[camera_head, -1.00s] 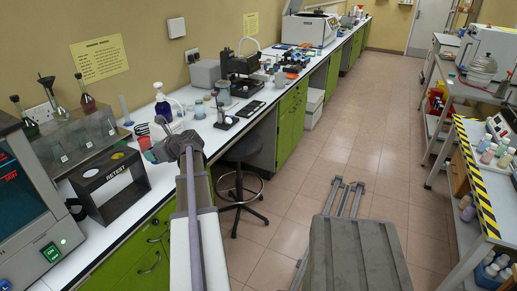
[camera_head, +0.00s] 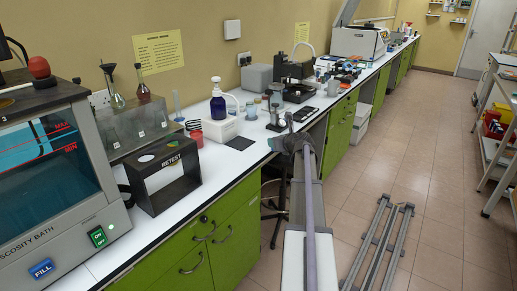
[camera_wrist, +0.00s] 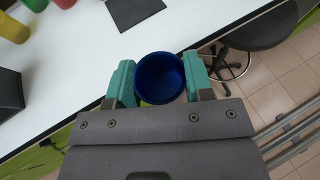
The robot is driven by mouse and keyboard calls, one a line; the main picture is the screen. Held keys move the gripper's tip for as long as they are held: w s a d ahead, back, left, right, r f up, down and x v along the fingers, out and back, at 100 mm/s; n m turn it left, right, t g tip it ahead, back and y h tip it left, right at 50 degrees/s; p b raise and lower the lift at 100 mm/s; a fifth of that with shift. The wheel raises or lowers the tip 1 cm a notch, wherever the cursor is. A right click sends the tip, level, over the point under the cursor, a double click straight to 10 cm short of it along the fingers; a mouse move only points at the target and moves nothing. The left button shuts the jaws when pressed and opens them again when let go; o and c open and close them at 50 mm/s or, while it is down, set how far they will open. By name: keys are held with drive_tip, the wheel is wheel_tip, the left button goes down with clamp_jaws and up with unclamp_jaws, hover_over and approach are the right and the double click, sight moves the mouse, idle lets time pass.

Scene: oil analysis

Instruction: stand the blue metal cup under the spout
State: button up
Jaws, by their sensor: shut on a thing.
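The blue metal cup (camera_wrist: 160,77) is in the wrist view, seen from above with its mouth open to the camera. My gripper (camera_wrist: 161,83) is shut on it, a teal finger on each side, close to the bench's front edge. In the head view the end of my arm is at that edge, and the cup cannot be made out there. A dark blue bottle with a white pump top and a curved spout (camera_head: 233,98) stands on a white block (camera_head: 221,129) on the bench, left of my arm's end. A flat dark square (camera_head: 240,143) lies in front of the block.
A black box marked RETEST (camera_head: 163,178) and a red cup (camera_head: 196,138) are to the left. Small jars (camera_head: 252,110) stand behind my arm's end. A stool (camera_wrist: 265,28) is beside the bench.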

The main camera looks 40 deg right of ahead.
drive_tip(key=w+a+f+b, duration=0.1)
drive_tip(key=w+a+f, duration=0.15)
drive_tip(key=a, duration=0.25)
drive_tip(key=w+d, duration=0.1)
drive_tip(key=w, duration=0.4)
drive_tip(key=w+d, duration=0.1)
drive_tip(key=w, duration=0.5)
drive_tip(key=w+d, duration=0.1)
drive_tip(key=w, duration=0.4)
drive_tip(key=shift+w+d+r, duration=0.15)
drive_tip(key=shift+w+r, duration=0.05)
drive_tip(key=shift+r, duration=0.2)
drive_tip(key=shift+w+d+f+b, duration=0.15)
drive_tip(key=shift+w+f+b, duration=0.75)
drive_tip(key=shift+w, duration=0.2)
wheel_tip(320, 180, down, 2)
drive_tip(key=shift+s+f+b, duration=0.15)
drive_tip(key=shift+b, duration=1.05)
drive_tip(key=shift+r, duration=0.25)
drive_tip(key=shift+f, duration=0.2)
drive_tip(key=o, duration=1)
